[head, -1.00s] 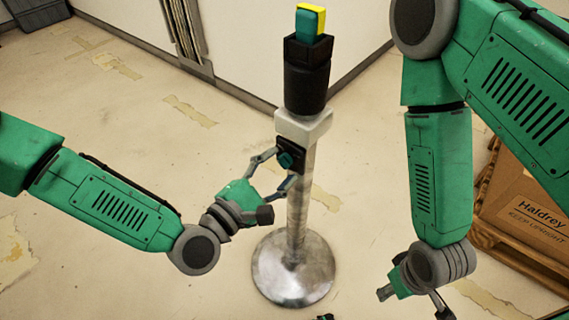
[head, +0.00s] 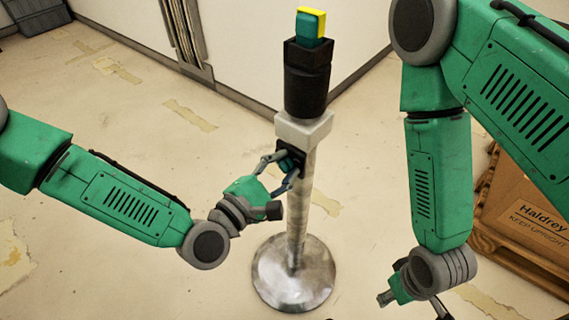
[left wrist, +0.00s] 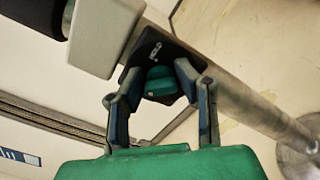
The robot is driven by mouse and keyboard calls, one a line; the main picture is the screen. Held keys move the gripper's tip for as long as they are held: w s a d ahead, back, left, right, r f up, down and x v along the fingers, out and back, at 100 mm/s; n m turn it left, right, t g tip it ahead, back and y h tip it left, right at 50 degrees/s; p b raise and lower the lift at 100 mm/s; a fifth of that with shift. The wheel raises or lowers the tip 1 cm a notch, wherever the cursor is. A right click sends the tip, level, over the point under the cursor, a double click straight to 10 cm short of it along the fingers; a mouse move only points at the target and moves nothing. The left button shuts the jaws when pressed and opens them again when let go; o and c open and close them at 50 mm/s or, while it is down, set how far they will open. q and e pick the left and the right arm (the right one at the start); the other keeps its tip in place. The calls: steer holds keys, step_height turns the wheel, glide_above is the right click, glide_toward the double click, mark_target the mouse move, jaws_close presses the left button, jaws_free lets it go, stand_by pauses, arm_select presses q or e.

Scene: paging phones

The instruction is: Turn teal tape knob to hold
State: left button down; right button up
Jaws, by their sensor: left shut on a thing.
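The teal knob (left wrist: 161,84) sits on a black plate (left wrist: 155,58) on the side of a metal post (head: 298,220). In the left wrist view, the plate carries small white marks too small to read. My left gripper (head: 280,172) reaches in from the left. Its two fingers are shut on the teal knob, one on each side, as the left wrist view (left wrist: 158,98) shows. In the head view the fingers partly hide the knob. My right gripper (head: 412,296) hangs low at the right, away from the post, its fingertips partly out of view.
A teal and yellow block (head: 311,25) tops the post's black upper part (head: 306,85), above a white collar (head: 303,128). The round metal base (head: 292,285) stands on the floor. A cardboard box (head: 528,215) on a wooden pallet is at the right. A white wall (head: 260,45) stands behind.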

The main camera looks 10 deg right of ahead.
arm_select(q)
steer(key=m, duration=0.2)
steer(key=m+p, duration=0.1)
steer(key=m, duration=0.1)
steer(key=shift+s+f+m, duration=0.15)
steer(key=shift+m, duration=0.25)
steer(key=m, duration=0.2)
steer(key=m+p, duration=0.1)
steer(key=m, duration=0.1)
steer(key=shift+d+f+m, duration=0.1)
steer(key=shift+f+m, duration=0.1)
steer(key=shift+m, duration=0.1)
steer(key=m+p, duration=0.1)
steer(key=m, duration=0.3)
steer(key=shift+s+f+p, duration=0.1)
steer(key=shift+f+p, duration=0.05)
steer(key=shift+p, duration=0.15)
steer(key=shift+f+m+p, duration=0.2)
steer(key=shift+m+p, duration=0.25)
steer(key=shift+m, duration=1.65)
steer(key=c, duration=1.2)
jaws_free()
steer(key=shift+r, duration=0.1)
